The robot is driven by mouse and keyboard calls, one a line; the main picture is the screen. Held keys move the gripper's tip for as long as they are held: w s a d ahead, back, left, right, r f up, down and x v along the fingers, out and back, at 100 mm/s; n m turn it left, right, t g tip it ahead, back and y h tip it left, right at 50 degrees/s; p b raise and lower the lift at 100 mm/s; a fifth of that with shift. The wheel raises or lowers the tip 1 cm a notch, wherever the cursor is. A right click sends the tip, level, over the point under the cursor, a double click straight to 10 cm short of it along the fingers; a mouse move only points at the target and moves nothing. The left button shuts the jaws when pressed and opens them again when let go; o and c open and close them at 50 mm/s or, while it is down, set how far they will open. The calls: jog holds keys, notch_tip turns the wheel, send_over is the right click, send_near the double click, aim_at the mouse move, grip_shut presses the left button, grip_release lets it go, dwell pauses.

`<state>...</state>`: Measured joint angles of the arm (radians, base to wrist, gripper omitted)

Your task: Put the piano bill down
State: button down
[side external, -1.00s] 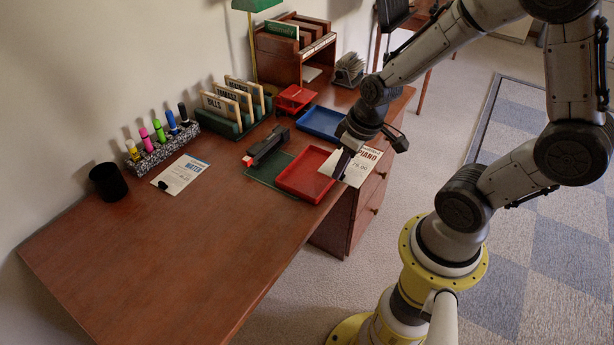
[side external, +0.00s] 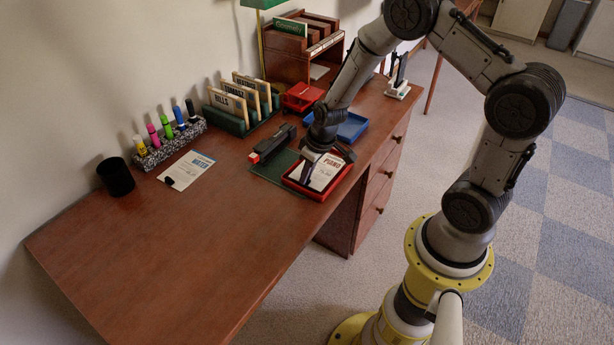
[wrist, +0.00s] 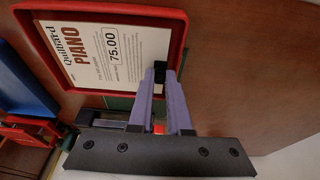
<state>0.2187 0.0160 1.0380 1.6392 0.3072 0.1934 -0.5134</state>
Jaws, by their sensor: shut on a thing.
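The piano bill (side external: 327,168), a white sheet with red "PIANO" print, lies within the red tray (side external: 338,184) on the desk. In the wrist view the bill (wrist: 100,55) lies inside the rim of the tray (wrist: 184,28), its print readable. My gripper (side external: 306,174) is over the tray's left part in the side view. In the wrist view my gripper (wrist: 160,74) is shut on the bill's edge. Whether the whole sheet rests on the tray floor cannot be told.
A stapler (side external: 272,144) and green mat (side external: 270,173) are left of the tray. A blue tray (side external: 353,129) stands behind it. The water bill (side external: 188,170), black cup (side external: 116,178) and bill sorter (side external: 240,122) are further left. The desk front is clear.

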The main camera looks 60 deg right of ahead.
jog(key=shift+f, duration=0.6)
jog(key=shift+f, duration=0.15)
jog(key=c, duration=0.9)
grip_release()
jog(key=shift+o, duration=0.2)
